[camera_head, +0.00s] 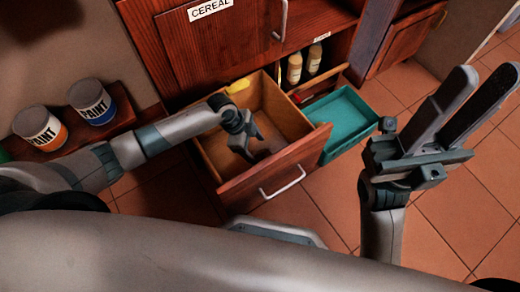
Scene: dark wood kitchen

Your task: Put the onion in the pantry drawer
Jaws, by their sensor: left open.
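The pantry drawer (218,176), with a wooden front and a pale handle, is pulled open below the cereal cupboard. My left gripper (255,145) is open, pointing down over the inside of the drawer. A small dark brownish patch lies by its fingertips; I cannot tell whether this is the onion or a shadow. No onion shows clearly elsewhere. My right gripper (487,82) is open and empty, raised at the right, well away from the drawer.
A teal tray or drawer (345,112) stands out to the right of the wooden drawer. A yellow item (238,86) is at the drawer's back left. Paint cans (92,102) stand on a shelf at left. Tiled floor is clear at right.

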